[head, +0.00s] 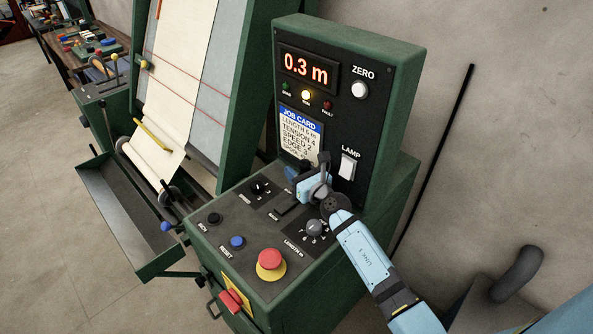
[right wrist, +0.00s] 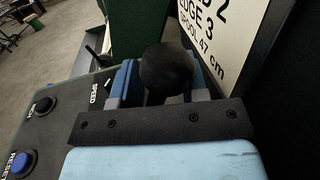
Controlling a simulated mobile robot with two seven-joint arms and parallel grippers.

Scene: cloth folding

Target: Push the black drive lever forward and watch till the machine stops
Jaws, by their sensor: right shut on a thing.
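The black drive lever shows its round knob (right wrist: 167,70) in the right wrist view, between the blue fingers of my right gripper (right wrist: 165,88). In the head view my right gripper (head: 298,174) is at the back of the green machine's control top and is shut on the lever. The lever is mostly hidden there behind the gripper. The machine's display (head: 305,68) reads 0.3 m. Below it the middle amber lamp (head: 306,95) is lit, while the green and red lamps look dim. My left gripper is not in view.
The control top holds a red emergency button (head: 271,261), a blue reset button (head: 237,242), a speed knob (head: 260,188) and a length knob (head: 314,228). A job card (head: 300,132) is beside the lever. Pale cloth (head: 190,70) runs down the sloped frame at left, above a dark tray (head: 115,205).

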